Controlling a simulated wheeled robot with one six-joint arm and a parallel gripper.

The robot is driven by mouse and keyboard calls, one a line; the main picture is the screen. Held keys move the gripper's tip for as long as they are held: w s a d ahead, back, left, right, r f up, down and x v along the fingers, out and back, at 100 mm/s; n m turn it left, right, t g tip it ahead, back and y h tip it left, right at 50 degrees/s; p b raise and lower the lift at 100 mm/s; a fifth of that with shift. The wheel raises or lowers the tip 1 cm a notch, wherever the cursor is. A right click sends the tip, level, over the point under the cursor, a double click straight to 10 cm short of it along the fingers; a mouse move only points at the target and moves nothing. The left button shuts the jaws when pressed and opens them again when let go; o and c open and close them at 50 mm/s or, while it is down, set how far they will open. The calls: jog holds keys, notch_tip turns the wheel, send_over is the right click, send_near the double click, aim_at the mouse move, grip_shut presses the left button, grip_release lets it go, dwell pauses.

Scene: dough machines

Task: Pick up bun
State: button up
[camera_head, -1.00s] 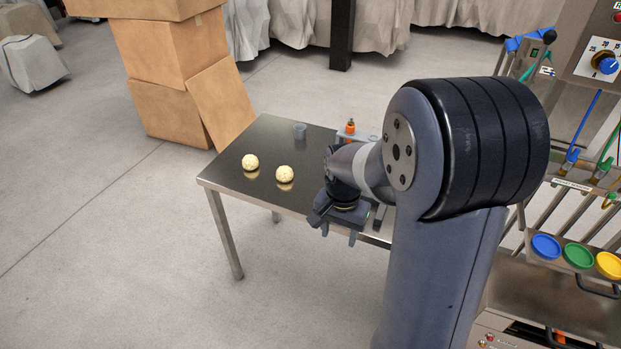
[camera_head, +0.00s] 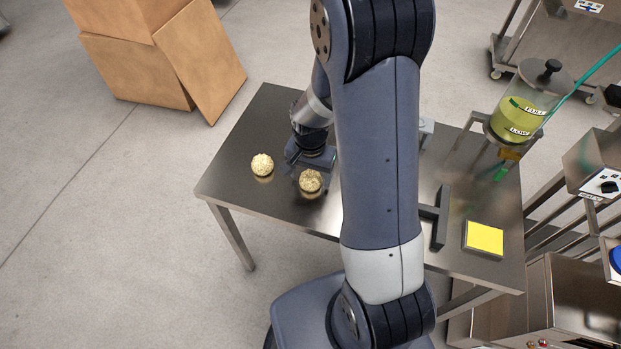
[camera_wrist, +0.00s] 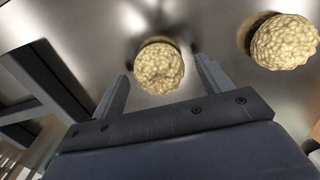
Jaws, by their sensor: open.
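Two round, pale yellow, bumpy buns rest on the shiny metal table (camera_head: 258,122). In the head view one bun (camera_head: 262,165) is to the left and the other bun (camera_head: 311,181) is to its right, closer to my arm. My gripper (camera_head: 300,172) is above the table beside the right bun. In the wrist view my gripper (camera_wrist: 160,88) is open and empty, with one bun (camera_wrist: 159,68) in front of and between the two fingertips. The other bun (camera_wrist: 285,42) lies to the right, outside the fingers. I cannot tell the exact height of the fingers.
A yellow square pad (camera_head: 484,238) and a dark bracket-like piece (camera_head: 437,218) are on the table's right part. A jar of yellow-green liquid (camera_head: 527,110) stands beyond its right edge. Cardboard boxes (camera_head: 165,60) are behind. Open floor lies left.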

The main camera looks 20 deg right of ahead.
jog(key=shift+f, duration=0.25)
jog(key=shift+c, duration=0.3)
jog(key=c, duration=1)
